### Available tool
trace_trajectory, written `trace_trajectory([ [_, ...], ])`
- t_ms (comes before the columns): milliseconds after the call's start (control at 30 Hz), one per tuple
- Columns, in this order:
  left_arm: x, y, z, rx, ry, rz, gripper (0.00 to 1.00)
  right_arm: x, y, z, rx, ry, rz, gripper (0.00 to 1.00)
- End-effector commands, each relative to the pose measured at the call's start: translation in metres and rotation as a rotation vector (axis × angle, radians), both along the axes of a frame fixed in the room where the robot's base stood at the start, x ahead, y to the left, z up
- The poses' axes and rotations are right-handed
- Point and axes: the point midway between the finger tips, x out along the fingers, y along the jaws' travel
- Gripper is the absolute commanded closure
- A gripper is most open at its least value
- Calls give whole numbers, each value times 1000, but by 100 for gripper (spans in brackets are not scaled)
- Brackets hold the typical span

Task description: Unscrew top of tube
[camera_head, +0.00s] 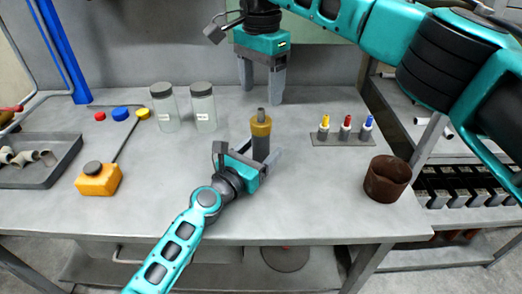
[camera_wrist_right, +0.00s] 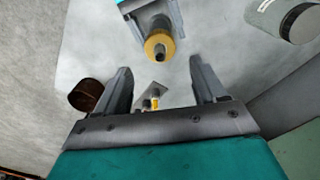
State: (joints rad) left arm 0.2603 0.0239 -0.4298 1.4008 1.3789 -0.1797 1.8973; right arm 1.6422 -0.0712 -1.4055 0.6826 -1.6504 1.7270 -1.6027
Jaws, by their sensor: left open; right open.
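The tube (camera_head: 261,145) stands upright on the workbench, with a yellow-brown top (camera_head: 261,125) and a grey tip above it. My left gripper (camera_head: 262,163) is open low at the tube, with a finger on either side; whether they touch it I cannot tell. My right gripper (camera_head: 262,95) is open and empty, pointing down behind and above the tube. In the right wrist view the tube's yellow top (camera_wrist_right: 158,45) lies beyond the two spread fingers of my right gripper (camera_wrist_right: 160,68), not between them. The left gripper partly hides the tube's lower part.
Two lidded clear jars (camera_head: 203,108) stand left of the tube. A rack with yellow, red and blue tips (camera_head: 345,138) and a brown cup (camera_head: 387,180) are to the right. An orange box (camera_head: 98,180) and a grey tray (camera_head: 45,172) are at left.

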Motion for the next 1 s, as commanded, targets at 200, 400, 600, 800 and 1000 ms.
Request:
trace_trajectory([
  [200,5,-3,0,1,-1,1,26,0,0,0,0,0,0,30],
  [400,5,-3,0,1,-1,1,28,0,0,0,0,0,0,30],
  [600,5,-3,0,1,-1,1,47,0,0,0,0,0,0,30],
  [800,5,-3,0,1,0,1,67,0,0,0,0,0,0,30],
  [1000,5,-3,0,1,0,1,86,0,0,0,0,0,0,30],
])
